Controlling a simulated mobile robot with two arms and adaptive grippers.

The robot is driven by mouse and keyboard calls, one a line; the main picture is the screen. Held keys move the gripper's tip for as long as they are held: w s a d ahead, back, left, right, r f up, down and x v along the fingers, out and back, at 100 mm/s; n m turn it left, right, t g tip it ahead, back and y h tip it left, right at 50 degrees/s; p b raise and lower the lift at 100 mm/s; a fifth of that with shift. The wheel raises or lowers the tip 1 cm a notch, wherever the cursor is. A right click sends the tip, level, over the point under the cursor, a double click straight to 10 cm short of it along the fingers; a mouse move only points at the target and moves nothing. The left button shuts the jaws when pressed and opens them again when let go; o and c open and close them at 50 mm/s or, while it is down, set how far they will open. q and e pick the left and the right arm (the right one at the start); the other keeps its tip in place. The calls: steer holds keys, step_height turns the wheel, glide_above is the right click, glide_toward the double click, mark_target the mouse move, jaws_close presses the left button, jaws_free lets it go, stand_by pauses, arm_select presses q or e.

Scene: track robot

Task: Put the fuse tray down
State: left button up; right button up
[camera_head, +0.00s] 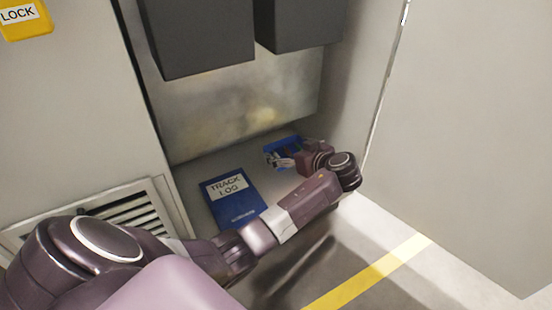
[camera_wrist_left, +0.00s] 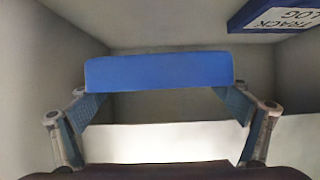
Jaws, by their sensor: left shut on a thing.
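The blue fuse tray (camera_head: 270,156) is at the back right of the cabinet floor in the head view, partly hidden by my left gripper (camera_head: 290,158). Some small things show inside it. In the left wrist view the tray (camera_wrist_left: 158,72) is a blue block across the fingertips of my left gripper (camera_wrist_left: 160,98), which is shut on it. I cannot tell whether the tray touches the floor. My right gripper is in neither view.
A blue track log book (camera_head: 232,208) lies on the cabinet floor left of the tray. Two dark boxes (camera_head: 195,35) hang above. The cabinet's right wall (camera_head: 350,110) is close to the gripper. A vent grille (camera_head: 125,215) is at the left.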

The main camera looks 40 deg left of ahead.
mark_target(288, 175)
arm_select(q)
step_height(288, 175, down, 8)
steer(key=b, duration=0.5)
steer(key=shift+f+b, duration=0.25)
steer(key=shift+b, duration=0.1)
steer(key=shift+r, duration=0.15)
steer(key=o, duration=0.9)
steer(key=shift+c, duration=0.2)
steer(key=shift+s+d+r+p, duration=0.2)
steer(key=shift+d+r+p, duration=0.25)
steer(key=shift+p, duration=0.3)
steer(key=p+v, duration=0.7)
steer(key=v, duration=0.2)
steer(key=shift+s+d, duration=0.15)
steer(key=shift+d, duration=0.2)
steer(key=shift+s+d+r, duration=0.15)
steer(key=shift+s+d, duration=0.05)
steer(key=shift+d, duration=0.25)
